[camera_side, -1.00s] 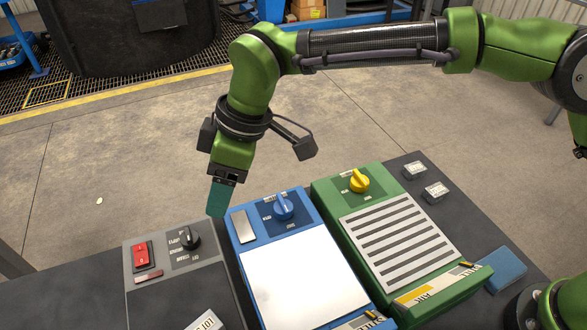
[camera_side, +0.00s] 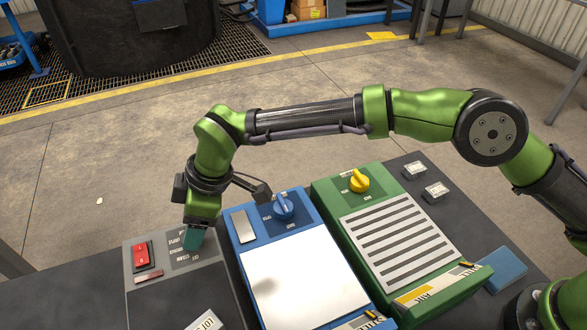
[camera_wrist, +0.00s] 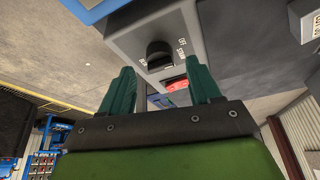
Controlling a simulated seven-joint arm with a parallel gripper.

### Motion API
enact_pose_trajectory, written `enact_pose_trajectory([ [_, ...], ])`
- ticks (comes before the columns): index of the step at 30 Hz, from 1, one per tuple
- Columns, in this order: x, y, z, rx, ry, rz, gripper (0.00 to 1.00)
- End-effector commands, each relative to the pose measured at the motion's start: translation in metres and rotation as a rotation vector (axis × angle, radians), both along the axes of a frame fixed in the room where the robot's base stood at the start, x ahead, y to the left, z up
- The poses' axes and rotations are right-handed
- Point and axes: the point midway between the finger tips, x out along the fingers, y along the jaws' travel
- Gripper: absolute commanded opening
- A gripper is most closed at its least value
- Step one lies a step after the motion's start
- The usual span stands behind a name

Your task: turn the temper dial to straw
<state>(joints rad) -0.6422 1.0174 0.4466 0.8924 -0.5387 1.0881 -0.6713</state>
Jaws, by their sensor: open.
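A black dial (camera_wrist: 158,52) sits on a grey unit (camera_side: 190,295) at the front left. My gripper (camera_side: 193,239) is over that dial and hides it in the side view. In the wrist view the teal fingers of my gripper (camera_wrist: 160,78) are apart and empty, with the dial just beyond their tips. Whether they touch it cannot be told. A blue dial (camera_side: 284,207) is on the blue unit, and a yellow dial (camera_side: 359,181) is on the green unit. No legible label shows which is the temper dial.
A red switch (camera_side: 142,255) is left of my gripper on the grey unit. The blue unit (camera_side: 235,262) and green unit (camera_side: 322,200) stand to the right. A blue block (camera_side: 505,270) lies at the bench's right.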

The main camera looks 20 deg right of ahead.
Motion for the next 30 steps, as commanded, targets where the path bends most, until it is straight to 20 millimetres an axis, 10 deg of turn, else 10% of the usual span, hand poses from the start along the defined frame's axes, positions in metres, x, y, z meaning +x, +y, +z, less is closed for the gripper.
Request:
enact_pose_trajectory([
  [17, 0.003, 0.012, -0.029, 0.001, 0.000, -0.001, 0.63],
  [30, 0.003, 0.012, -0.029, 0.000, 0.001, -0.002, 0.07],
])
